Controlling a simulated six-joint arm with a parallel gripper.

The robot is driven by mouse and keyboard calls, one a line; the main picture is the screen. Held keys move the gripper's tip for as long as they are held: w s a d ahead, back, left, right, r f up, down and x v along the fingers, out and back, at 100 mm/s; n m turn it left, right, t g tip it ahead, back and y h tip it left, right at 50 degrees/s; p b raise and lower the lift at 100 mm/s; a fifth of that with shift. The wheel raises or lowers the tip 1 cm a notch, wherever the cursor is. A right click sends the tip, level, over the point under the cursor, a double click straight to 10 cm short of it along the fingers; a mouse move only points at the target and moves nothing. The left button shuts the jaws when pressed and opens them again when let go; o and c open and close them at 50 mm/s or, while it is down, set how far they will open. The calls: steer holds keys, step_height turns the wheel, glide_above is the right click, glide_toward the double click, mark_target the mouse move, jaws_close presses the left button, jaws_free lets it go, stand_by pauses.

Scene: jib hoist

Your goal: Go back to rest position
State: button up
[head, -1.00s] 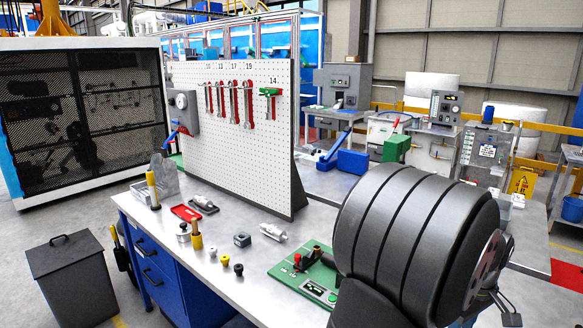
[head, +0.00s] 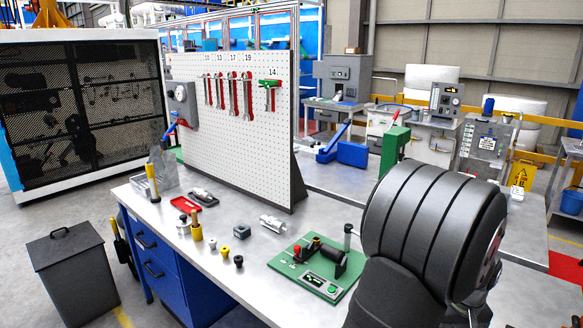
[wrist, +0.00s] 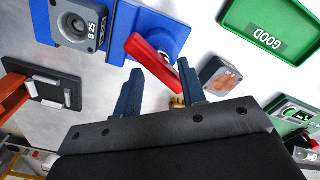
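My gripper (wrist: 158,66) shows in the wrist view with its two dark blue fingers apart and nothing clasped between them. Beyond the fingers is a blue fixture (wrist: 170,25) with a red lever (wrist: 153,57); the lever overlaps the gap in the picture, and I cannot tell its distance. In the head view my dark arm fills the lower right, and the gripper itself is hidden behind it or out of frame.
The grey workbench (head: 215,265) carries small parts and a green fixture board (head: 335,285) close to my arm. A pegboard (head: 245,160) with wrenches stands behind. In the wrist view a green GOOD tray (wrist: 270,42), a grey B 25 block (wrist: 75,25) and a dark plate (wrist: 40,85) lie around.

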steer(key=shift+m, duration=0.8)
